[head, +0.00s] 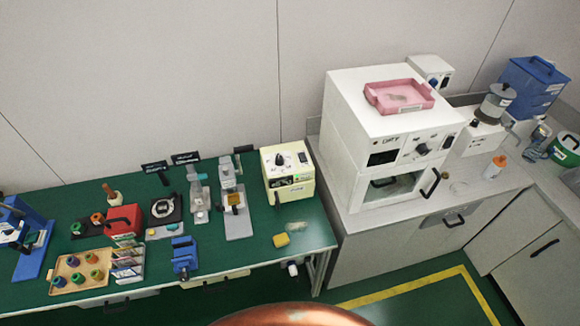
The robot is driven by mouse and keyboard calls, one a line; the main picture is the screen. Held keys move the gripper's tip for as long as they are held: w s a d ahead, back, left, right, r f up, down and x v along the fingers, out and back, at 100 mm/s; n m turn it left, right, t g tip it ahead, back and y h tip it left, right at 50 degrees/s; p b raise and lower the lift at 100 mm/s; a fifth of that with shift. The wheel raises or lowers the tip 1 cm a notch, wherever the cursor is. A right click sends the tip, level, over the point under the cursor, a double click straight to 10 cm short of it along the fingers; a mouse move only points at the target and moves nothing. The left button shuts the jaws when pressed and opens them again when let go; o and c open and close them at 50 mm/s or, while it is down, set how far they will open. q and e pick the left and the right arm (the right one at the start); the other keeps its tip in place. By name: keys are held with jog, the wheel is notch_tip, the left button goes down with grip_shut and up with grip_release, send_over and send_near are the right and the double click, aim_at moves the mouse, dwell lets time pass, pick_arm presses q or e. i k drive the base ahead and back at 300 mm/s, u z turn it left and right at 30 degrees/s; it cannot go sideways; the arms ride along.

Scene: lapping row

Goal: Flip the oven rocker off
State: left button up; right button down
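The oven (345,120) is a white box on the grey counter right of the green bench. Its sloped front panel has a dark display (383,158), a dark knob (422,149) and a small dark control (447,138) near the right end. That control may be the rocker, but it is too small to tell which way it is tipped. Below the panel is a door with a window (395,190) and a black handle (431,183); it looks shut. Neither of my grippers is in view.
A pink tray (370,96) sits on top of the oven. A cream box with a knob (288,190) stands on the green bench (318,228), with several tools further left. Bottles and a blue bin (530,88) stand right of the oven. Floor before the counter is clear.

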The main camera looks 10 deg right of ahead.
aim_at(302, 156)
jog(key=k, duration=1.35)
jog(key=u, duration=0.7)
jog(key=i, duration=1.7)
jog(key=z, duration=0.7)
